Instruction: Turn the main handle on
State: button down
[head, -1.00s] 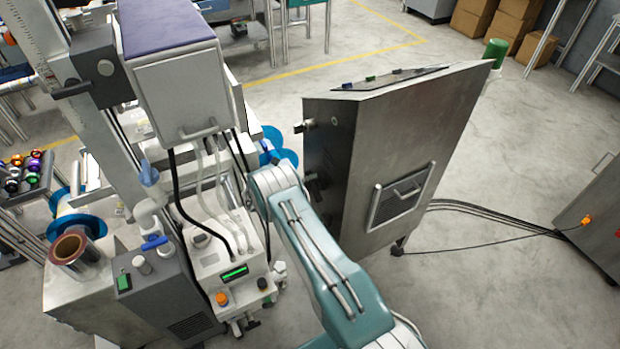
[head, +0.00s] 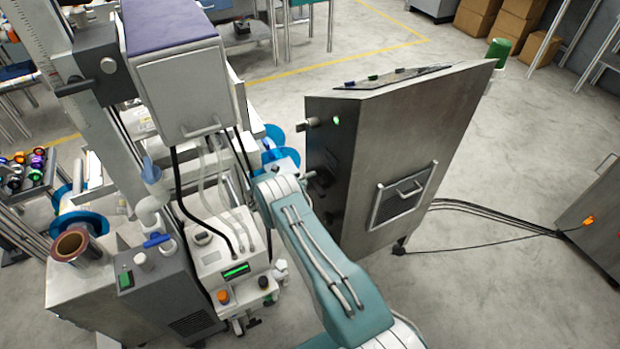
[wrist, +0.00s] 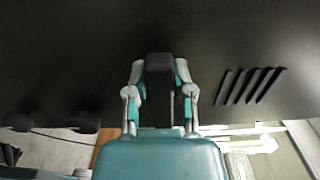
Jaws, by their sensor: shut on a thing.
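The main handle (wrist: 159,85) is a black block-like lever on the dark face of the cabinet, upright in the wrist view. My gripper (wrist: 160,70) is shut on it, one finger on each side. In the head view the cabinet (head: 425,130) is a steel console with a dark left side. A green light (head: 336,121) glows near the top of that side. My arm (head: 310,240) reaches to this side, and hides the gripper and most of the gripped handle.
A grey-white machine (head: 180,85) with cables and a small panel (head: 235,271) stands close left of my arm. Vent slots (wrist: 250,86) lie right of the handle. Black cables (head: 490,225) run across the floor to the right. The floor right of the cabinet is mostly clear.

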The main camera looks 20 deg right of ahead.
jog(key=shift+f, duration=0.15)
dwell(0.3)
jog(key=shift+c, duration=2.4)
grip_release()
jog(key=a, duration=1.2)
jog(key=shift+s, duration=0.15)
jog(key=shift+f, duration=0.1)
